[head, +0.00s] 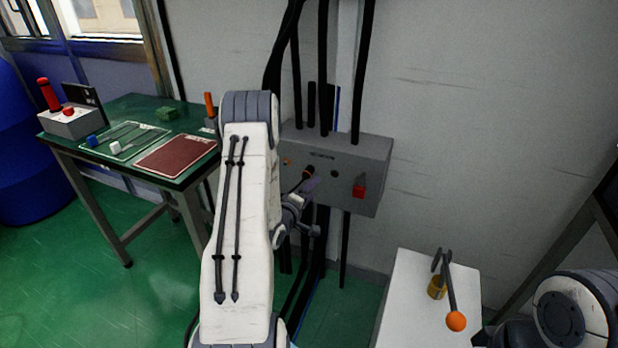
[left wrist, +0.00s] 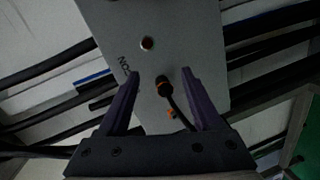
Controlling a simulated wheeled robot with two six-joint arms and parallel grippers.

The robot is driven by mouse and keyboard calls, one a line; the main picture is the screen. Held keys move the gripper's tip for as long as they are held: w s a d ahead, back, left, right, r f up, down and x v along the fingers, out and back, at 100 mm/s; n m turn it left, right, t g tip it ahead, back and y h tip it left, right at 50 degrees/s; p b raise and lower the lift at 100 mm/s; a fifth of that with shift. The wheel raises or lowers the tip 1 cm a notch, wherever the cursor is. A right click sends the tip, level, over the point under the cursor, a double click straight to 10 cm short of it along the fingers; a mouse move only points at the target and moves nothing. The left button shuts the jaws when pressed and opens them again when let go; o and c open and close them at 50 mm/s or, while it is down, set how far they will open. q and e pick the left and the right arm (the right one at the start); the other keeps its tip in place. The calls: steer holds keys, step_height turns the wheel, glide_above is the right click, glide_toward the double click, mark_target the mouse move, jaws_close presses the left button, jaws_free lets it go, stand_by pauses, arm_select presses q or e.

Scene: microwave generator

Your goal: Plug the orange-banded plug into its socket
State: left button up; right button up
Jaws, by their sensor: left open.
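The plug with an orange band (left wrist: 162,83) is at the face of the grey wall box, its black cable curving away to the lower right in the left wrist view. It also shows small and dark in the head view (head: 308,172). I cannot tell whether it is seated or only touching. My left gripper (left wrist: 161,76) is open, its purple fingers on either side of the plug with gaps on both sides. In the head view the left gripper (head: 310,186) is partly hidden by my arm. A round opening with a reddish centre (left wrist: 147,43) is in the box face. My right gripper is out of view.
A green table (head: 125,104) with a red mat (head: 177,156) stands left. A white stand (head: 405,290) at lower right carries an orange-knobbed lever (head: 456,321).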

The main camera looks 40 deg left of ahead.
mark_target(305, 175)
arm_select(q)
steer(key=s+a+n, duration=0.1)
steer(key=s+a+n+t+y, duration=0.1)
steer(key=s+a+n, duration=0.1)
steer(key=a, duration=0.1)
steer(key=shift+s+f+n+t+y, duration=0.2)
steer(key=shift+f+n+t+y, duration=0.1)
steer(key=shift+f+t, duration=0.1)
steer(key=shift+w+r, duration=0.1)
steer(key=shift+b+x, duration=0.95)
steer(key=shift+x, duration=3.5)
jaws_close()
steer(key=shift+d, duration=0.1)
steer(key=shift+p+v, duration=0.7)
steer(key=shift+v, duration=2.35)
